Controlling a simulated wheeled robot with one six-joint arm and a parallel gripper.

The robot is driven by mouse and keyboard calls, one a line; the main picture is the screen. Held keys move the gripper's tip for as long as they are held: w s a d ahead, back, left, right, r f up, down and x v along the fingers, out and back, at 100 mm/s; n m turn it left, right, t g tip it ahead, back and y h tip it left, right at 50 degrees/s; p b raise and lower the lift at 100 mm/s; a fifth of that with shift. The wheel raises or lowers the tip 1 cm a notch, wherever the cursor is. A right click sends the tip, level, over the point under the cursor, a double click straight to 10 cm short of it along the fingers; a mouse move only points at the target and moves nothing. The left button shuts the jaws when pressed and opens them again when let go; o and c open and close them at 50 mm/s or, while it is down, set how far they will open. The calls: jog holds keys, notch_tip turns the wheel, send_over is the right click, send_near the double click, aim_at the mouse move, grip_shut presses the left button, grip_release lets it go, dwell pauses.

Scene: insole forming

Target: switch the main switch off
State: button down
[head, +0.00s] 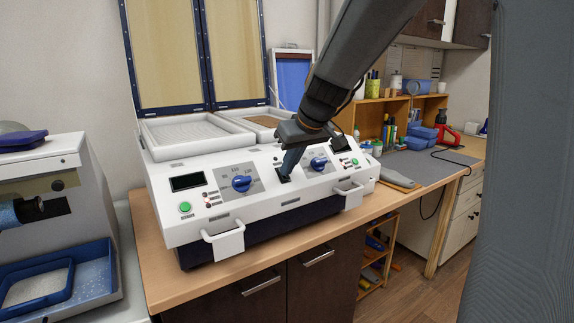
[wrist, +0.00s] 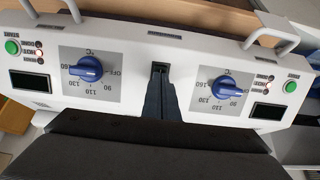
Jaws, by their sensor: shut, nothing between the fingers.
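The white forming machine (head: 262,215) stands on the wooden bench, with its front panel facing me. The main switch (head: 284,179) is a small black rocker in the middle of the panel, between two blue dials. My gripper (head: 287,172) is shut and empty, with its fingertips down at the switch. In the wrist view my gripper (wrist: 159,80) reaches the switch (wrist: 159,67) and covers much of it. I cannot tell whether the tips press on it or which way the rocker is tilted. The left dial (head: 241,183) and right dial (head: 318,163) lie either side.
Green start buttons (head: 185,208) and dark displays (head: 187,182) sit on the panel's outer parts. White handles (head: 224,239) stick out at the front. Two framed lids (head: 162,55) stand open behind. A grey machine (head: 60,175) is at the left.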

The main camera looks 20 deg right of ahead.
jog(key=shift+s+d+f, duration=0.1)
jog(key=shift+s+f, duration=0.05)
jog(key=shift+s, duration=0.15)
jog(key=w+r+v, duration=0.1)
jog(key=v, duration=1.2)
jog(key=shift+r, duration=0.35)
